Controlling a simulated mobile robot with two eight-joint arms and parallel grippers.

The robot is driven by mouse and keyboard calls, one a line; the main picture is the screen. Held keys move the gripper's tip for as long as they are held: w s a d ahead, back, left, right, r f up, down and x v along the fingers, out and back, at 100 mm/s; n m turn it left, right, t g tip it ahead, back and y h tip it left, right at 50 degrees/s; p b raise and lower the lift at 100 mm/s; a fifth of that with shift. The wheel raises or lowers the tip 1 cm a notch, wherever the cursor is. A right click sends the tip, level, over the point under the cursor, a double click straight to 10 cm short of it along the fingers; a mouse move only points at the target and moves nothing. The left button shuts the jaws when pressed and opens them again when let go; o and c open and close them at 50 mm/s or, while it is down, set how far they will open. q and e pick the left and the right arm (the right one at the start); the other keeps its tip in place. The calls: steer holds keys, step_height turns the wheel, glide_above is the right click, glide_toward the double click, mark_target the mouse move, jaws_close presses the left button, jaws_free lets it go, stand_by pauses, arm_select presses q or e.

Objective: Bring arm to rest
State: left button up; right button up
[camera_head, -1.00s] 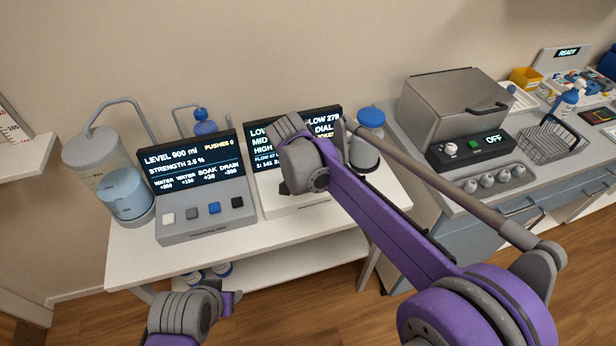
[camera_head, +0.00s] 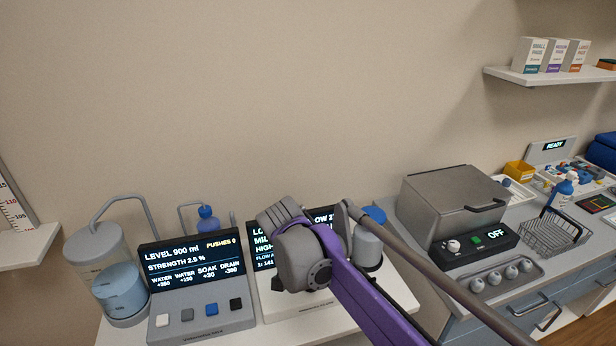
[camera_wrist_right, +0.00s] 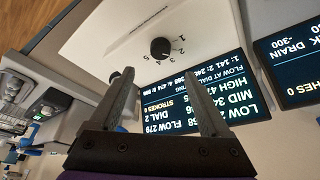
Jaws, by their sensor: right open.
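My right arm (camera_head: 312,260) reaches in from the lower right, its wrist in front of the white dial unit (camera_head: 290,308). The wrist hides its gripper in the head view. In the right wrist view my right gripper (camera_wrist_right: 158,80) is open, with nothing between its two fingers. The black dial (camera_wrist_right: 160,48), numbered around its edge, shows beyond the fingertips and appears apart from them. The unit's flow screen (camera_wrist_right: 215,100) is behind the fingers. My left gripper is not in view.
A blue-capped bottle (camera_head: 367,245) is close behind my right wrist. A lidded metal box (camera_head: 450,210) and a wire basket (camera_head: 553,232) stand on the right counter.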

steer(key=s+d+f+n+p, duration=0.2)
steer(key=s+d+f, duration=0.1)
steer(key=s+d, duration=0.6)
steer(key=s+d+f+n+t+y+p, duration=0.1)
steer(key=s+d+f+n+p, duration=0.1)
steer(key=s+d, duration=0.8)
steer(key=s+f, duration=0.1)
steer(key=s, duration=0.5)
steer(key=shift+s+d+y, duration=0.15)
steer(key=shift+d+y, duration=0.15)
steer(key=shift+r, duration=0.1)
